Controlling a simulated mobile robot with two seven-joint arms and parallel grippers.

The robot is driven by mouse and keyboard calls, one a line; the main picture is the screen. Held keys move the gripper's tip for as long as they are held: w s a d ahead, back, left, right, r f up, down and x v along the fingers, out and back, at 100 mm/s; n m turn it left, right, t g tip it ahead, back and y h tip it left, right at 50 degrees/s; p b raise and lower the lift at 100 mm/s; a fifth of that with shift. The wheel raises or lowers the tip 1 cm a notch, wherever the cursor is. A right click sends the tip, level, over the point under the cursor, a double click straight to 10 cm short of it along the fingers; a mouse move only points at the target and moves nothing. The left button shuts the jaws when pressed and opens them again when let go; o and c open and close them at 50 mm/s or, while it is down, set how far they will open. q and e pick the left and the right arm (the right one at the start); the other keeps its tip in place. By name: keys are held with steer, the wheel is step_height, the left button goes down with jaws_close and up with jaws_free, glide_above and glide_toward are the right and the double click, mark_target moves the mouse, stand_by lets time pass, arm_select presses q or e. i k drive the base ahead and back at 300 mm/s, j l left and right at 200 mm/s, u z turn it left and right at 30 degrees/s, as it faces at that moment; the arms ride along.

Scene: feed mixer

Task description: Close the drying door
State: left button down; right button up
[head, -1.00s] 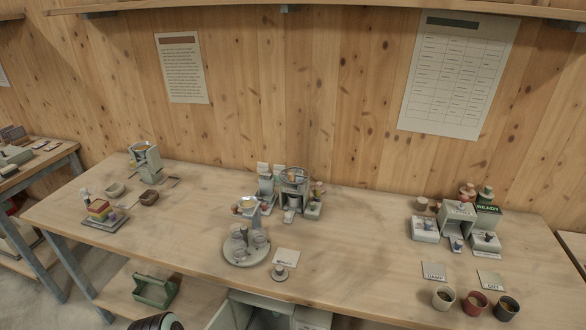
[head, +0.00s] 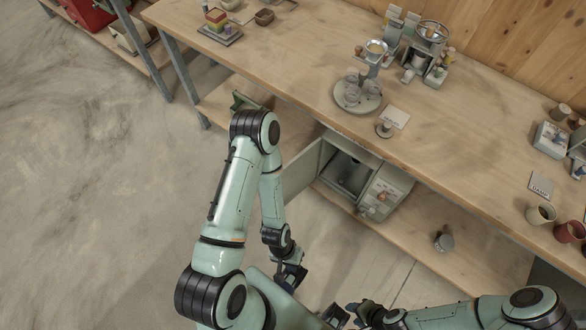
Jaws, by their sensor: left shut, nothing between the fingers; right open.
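The drying cabinet (head: 385,192) is a grey-white box on the lower shelf under the workbench. Its drying door (head: 302,170) is a pale panel standing open, swung out from the left side of the cabinet's dark opening (head: 347,172). My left arm passes in front of the door's left part. My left gripper (head: 291,277) is shut and empty, below the door in the picture and apart from it. My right gripper (head: 346,312) is open and empty at the bottom of the picture, away from the cabinet.
The workbench top (head: 300,75) overhangs the cabinet. A round tray (head: 340,101) with several cups stands on it. The floor (head: 110,190) at left is clear.

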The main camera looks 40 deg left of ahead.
mark_target(299, 172)
steer(key=j+z, duration=0.15)
steer(key=j, duration=0.3)
steer(key=j+z, duration=0.15)
steer(key=j, duration=0.25)
steer(key=k+j+z, duration=0.15)
steer(key=j, duration=0.25)
steer(key=k+j+z, duration=0.1)
steer(key=j, duration=0.35)
steer(key=k+j+z, duration=0.15)
steer(key=j, duration=0.25)
steer(key=j+z, duration=0.15)
steer(key=j, duration=0.25)
steer(key=k+j+z, duration=0.15)
steer(key=j, duration=0.2)
steer(key=k, duration=0.4)
steer(key=i+j+z, duration=0.1)
steer(key=z, duration=0.25)
steer(key=i+j+z, duration=0.2)
steer(key=i+z, duration=0.15)
